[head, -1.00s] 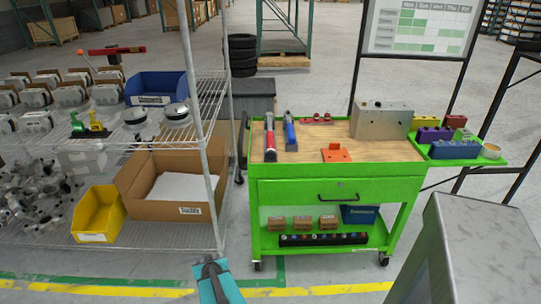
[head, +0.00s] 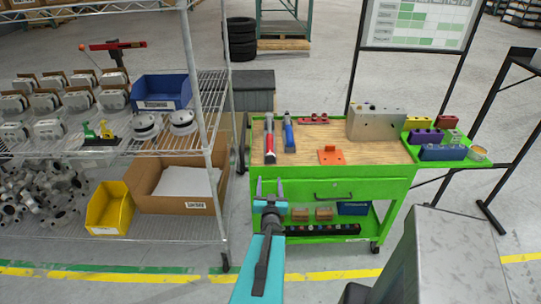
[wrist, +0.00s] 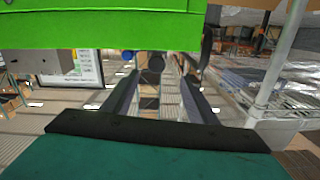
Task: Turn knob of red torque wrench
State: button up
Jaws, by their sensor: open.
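The red torque wrench (head: 269,140) lies on the wooden top of the green cart (head: 330,188), at its left end, with its red part toward the front edge. A blue wrench-like tool (head: 289,134) lies just to its right. My gripper (head: 270,188) is in front of the cart's left front side, below and apart from the red wrench. Its two fingers are spread and nothing is between them. The wrench's knob is too small to make out.
A metal shelf (head: 215,100) with parts and bins stands left of the cart. An orange bracket (head: 331,154) and a grey metal box (head: 376,122) sit on the cart top. Colored blocks (head: 444,152) fill the right side tray. The wood around the orange bracket is clear.

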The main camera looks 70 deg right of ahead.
jog(key=shift+s+d+r, duration=0.15)
jog(key=shift+s+r, duration=0.25)
jog(key=shift+r, duration=0.1)
jog(key=shift+w+d+f+b, duration=0.15)
jog(key=shift+d+b, duration=0.1)
jog(key=shift+b, duration=0.2)
jog(key=b, duration=0.7)
send_near(271, 161)
jog(key=d, duration=0.2)
jog(key=shift+w+b, duration=0.5)
jog(key=shift+b, duration=0.25)
jog(key=b+x, duration=0.2)
jog(key=b, duration=0.6)
jog(key=shift+w+d, duration=0.1)
